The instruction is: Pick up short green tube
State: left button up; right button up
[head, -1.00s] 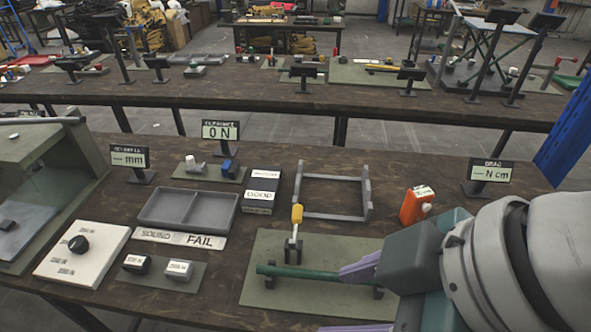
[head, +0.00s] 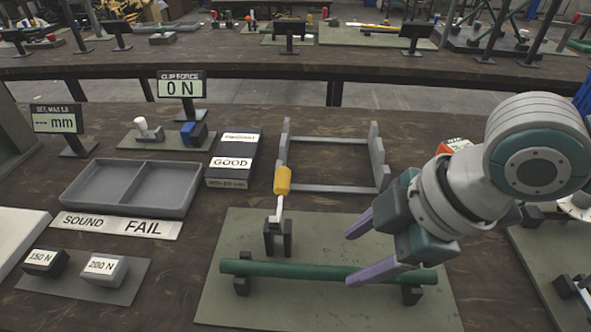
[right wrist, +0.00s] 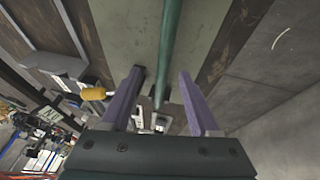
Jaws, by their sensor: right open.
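A green tube (head: 300,270) lies level across black supports on a flat grey-green mat (head: 240,310) at the front of the bench. My right gripper (head: 352,256) is open and empty, with purple fingers pointing left in the head view. Its nearer finger overlaps the right half of the tube in that view; contact cannot be told. In the right wrist view the tube (right wrist: 170,45) runs lengthwise, lined up with the gap between the open fingers (right wrist: 162,88). My left gripper is not in view.
A yellow-handled clamp (head: 282,181) stands just behind the tube, left of my right gripper. A grey frame (head: 333,189) stands behind it. A two-part tray (head: 130,187), a GOOD box (head: 233,160) and weight blocks (head: 103,270) lie left. An orange device (head: 455,145) is partly hidden behind my arm.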

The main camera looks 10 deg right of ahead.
aim_at(337, 271)
jog(key=x, duration=0.4)
jog(key=shift+s+f+b, duration=0.15)
jog(key=shift+s+b, duration=0.15)
jog(key=shift+s, duration=0.1)
jog(key=shift+w+a+f, duration=0.2)
jog(key=shift+w+f, duration=0.05)
jog(key=shift+f, duration=0.25)
jog(key=shift+c, duration=0.4)
grip_shut()
